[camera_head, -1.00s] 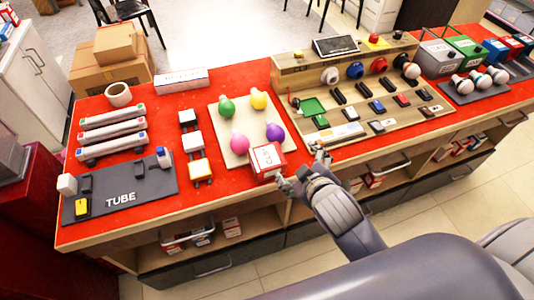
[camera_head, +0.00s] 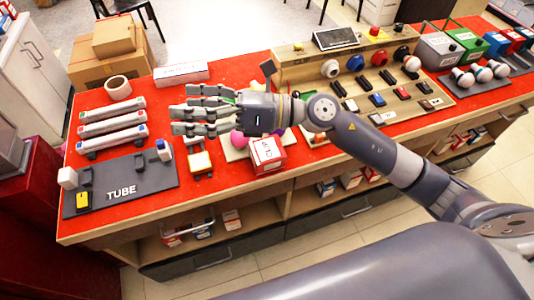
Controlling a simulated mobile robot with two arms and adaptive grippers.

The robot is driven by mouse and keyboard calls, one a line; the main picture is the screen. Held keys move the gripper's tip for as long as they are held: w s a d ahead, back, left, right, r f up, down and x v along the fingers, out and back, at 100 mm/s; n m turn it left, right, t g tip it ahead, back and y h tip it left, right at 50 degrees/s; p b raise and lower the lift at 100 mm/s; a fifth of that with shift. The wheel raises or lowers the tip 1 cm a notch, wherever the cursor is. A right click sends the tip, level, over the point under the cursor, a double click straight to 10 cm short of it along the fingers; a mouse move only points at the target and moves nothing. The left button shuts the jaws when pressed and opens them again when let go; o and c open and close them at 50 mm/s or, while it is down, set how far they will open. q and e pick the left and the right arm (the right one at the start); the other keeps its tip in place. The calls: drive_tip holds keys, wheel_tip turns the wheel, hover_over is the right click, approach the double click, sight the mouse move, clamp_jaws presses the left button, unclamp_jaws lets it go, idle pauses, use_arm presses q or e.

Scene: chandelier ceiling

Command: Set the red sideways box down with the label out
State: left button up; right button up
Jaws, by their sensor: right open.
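The red box (camera_head: 268,154) with a white label on its upper face stands on the red counter top (camera_head: 225,188) close to the front edge. The label lettering looks turned, and I cannot read it surely. My right gripper (camera_head: 188,112) is open and empty. It reaches in from the right, fingers pointing left, above and behind the box, apart from it. The hand hides most of the coloured bulbs on their pale board. My left gripper is not in view.
White tubes (camera_head: 112,123) and a dark TUBE mat (camera_head: 122,192) lie at the left. A wooden display stand (camera_head: 440,98) with switches is at the right, and cardboard boxes (camera_head: 112,62) stand behind. Bare counter shows along the front edge.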

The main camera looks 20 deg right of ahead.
wheel_tip(320, 180, down, 6)
drive_tip(key=d+f+n+g+h, duration=0.1)
drive_tip(key=d+n+g+h, duration=0.2)
drive_tip(key=n+h, duration=0.15)
drive_tip(key=n+g+h, duration=0.1)
drive_tip(key=n+h, duration=0.4)
drive_tip(key=h, duration=0.4)
approach(268, 149)
drive_tip(key=shift+m, duration=0.25)
drive_tip(key=p+x, duration=0.1)
drive_tip(key=x, duration=0.3)
drive_tip(key=shift+a+f, duration=0.15)
drive_tip(key=shift+w+a+f, duration=0.1)
drive_tip(key=shift+f, duration=0.25)
drive_tip(key=shift+a+f+p, duration=0.25)
drive_tip(key=shift+f+p, duration=0.3)
drive_tip(key=shift+p, duration=0.25)
drive_tip(key=p+x, duration=0.1)
drive_tip(key=x, duration=0.2)
drive_tip(key=shift+f, duration=0.25)
drive_tip(key=shift+w+a+f, duration=0.15)
drive_tip(key=shift+f, duration=0.2)
